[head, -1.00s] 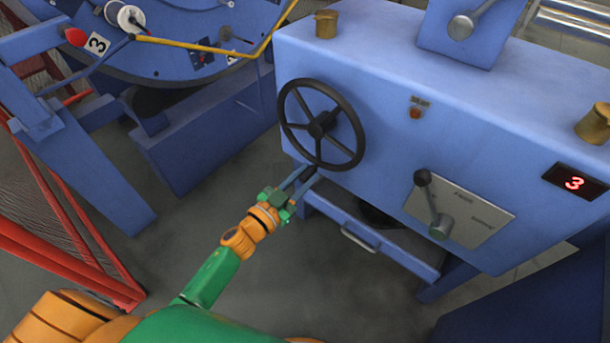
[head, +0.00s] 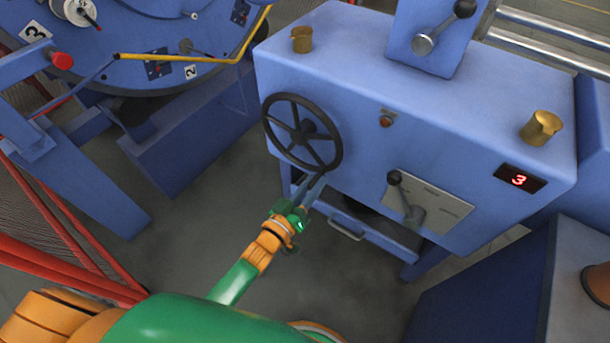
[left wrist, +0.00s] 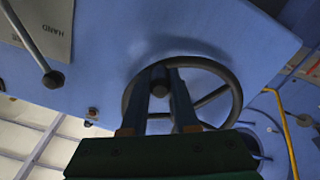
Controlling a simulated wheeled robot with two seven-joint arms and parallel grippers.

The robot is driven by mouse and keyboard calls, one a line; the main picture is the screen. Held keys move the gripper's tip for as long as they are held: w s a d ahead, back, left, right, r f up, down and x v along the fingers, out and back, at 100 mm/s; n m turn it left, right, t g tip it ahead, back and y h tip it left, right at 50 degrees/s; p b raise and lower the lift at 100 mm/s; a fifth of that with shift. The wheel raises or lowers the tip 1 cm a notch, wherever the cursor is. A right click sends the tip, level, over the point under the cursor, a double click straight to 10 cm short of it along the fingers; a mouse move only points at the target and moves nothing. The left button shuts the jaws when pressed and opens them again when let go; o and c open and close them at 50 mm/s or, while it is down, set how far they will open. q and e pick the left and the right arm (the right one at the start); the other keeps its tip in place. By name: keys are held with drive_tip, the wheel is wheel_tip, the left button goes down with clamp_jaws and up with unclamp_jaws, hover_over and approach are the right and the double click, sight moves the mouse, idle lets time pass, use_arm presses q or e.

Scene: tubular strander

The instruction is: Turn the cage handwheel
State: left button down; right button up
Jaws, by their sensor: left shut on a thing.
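The cage handwheel (head: 308,129) is a black spoked wheel on the front of the blue cabinet, at its left end. My left gripper (head: 317,183) is at the wheel's lower rim, with its two fingers closed on the rim. In the left wrist view the gripper (left wrist: 160,90) reaches up across the handwheel (left wrist: 238,100), its blue fingers covering part of the rim and spokes. The exact contact is partly hidden by the fingers. My right gripper is out of view.
The blue cabinet (head: 345,80) carries a lever on a plate (head: 440,200), a red display (head: 519,180) reading 3, and brass cups on top. The blue drum (head: 150,30) with number plates stands at upper left. Red fencing (head: 75,265) is at left. Floor is free below the handwheel.

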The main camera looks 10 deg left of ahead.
sight(338, 151)
use_arm(q)
drive_tip(key=d+r+n+p, duration=0.1)
drive_tip(key=r+n, duration=0.1)
drive_tip(key=r+n+p, duration=0.2)
drive_tip(key=s+d+r+n+p, duration=0.1)
drive_tip(key=n+p, duration=0.1)
drive_tip(key=shift+d+r, duration=0.3)
drive_tip(key=shift+r, duration=0.1)
wheel_tip(338, 151, up, 2)
drive_tip(key=n+p, duration=0.2)
drive_tip(key=shift+d+n, duration=0.1)
drive_tip(key=shift+n, duration=0.2)
drive_tip(key=shift+r+n+p, duration=0.7)
drive_tip(key=shift+r+n, duration=0.25)
drive_tip(key=shift+n, duration=0.35)
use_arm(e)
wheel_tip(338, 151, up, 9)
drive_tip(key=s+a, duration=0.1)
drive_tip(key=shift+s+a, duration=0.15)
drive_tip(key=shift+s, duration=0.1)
use_arm(q)
drive_tip(key=c, duration=0.7)
unclamp_jaws()
drive_tip(key=shift+o, duration=0.2)
